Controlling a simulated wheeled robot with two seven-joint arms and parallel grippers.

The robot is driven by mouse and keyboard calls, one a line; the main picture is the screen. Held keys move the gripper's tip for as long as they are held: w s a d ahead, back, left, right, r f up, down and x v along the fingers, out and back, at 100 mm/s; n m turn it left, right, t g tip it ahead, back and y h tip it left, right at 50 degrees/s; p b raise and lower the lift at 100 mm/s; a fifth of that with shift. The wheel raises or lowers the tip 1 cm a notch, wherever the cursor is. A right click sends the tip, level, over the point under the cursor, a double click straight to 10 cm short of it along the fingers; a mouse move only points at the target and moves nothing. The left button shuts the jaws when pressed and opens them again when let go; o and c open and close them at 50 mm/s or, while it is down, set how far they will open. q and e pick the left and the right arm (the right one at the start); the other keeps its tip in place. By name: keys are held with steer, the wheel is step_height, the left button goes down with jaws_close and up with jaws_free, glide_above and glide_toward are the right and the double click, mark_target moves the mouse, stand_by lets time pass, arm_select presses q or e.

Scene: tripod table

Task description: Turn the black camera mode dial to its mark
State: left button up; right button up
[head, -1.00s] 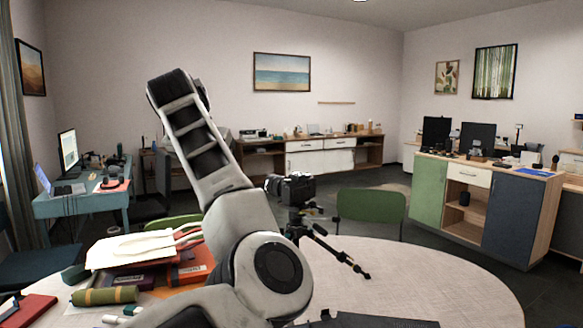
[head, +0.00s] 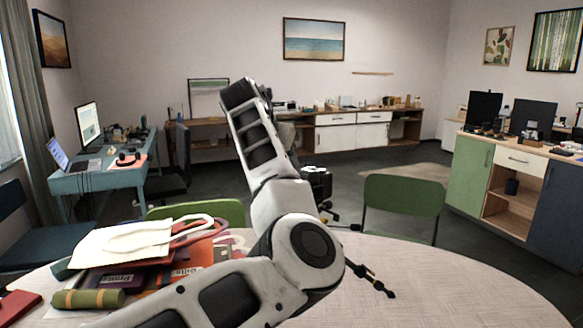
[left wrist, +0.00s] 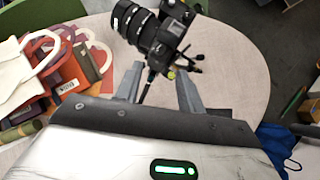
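The black camera (head: 316,183) stands on a tripod (head: 362,272) on the round table. In the head view my left arm covers most of the camera, and the left gripper is hidden behind that arm. In the left wrist view the camera (left wrist: 160,26) with its ribbed lens is at the top centre, just beyond my left gripper (left wrist: 158,72). That gripper is open, with its fingers apart and holding nothing. The camera is partly cut off by the top edge. I cannot make out the mode dial or its mark. My right gripper is not in view.
Books, a white bag (head: 130,243) and a green roll (head: 88,298) lie at the left of the round table (head: 460,285). The table's right side is clear. A green chair (head: 403,202) stands behind it. A blue cloth (left wrist: 278,143) shows at the lower right of the wrist view.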

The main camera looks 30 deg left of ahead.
arm_select(q)
steer(key=p+x, duration=0.1)
steer(key=x, duration=0.6)
steer(key=shift+p, duration=0.35)
steer(key=shift+w+f, duration=0.1)
steer(key=shift+w, duration=0.05)
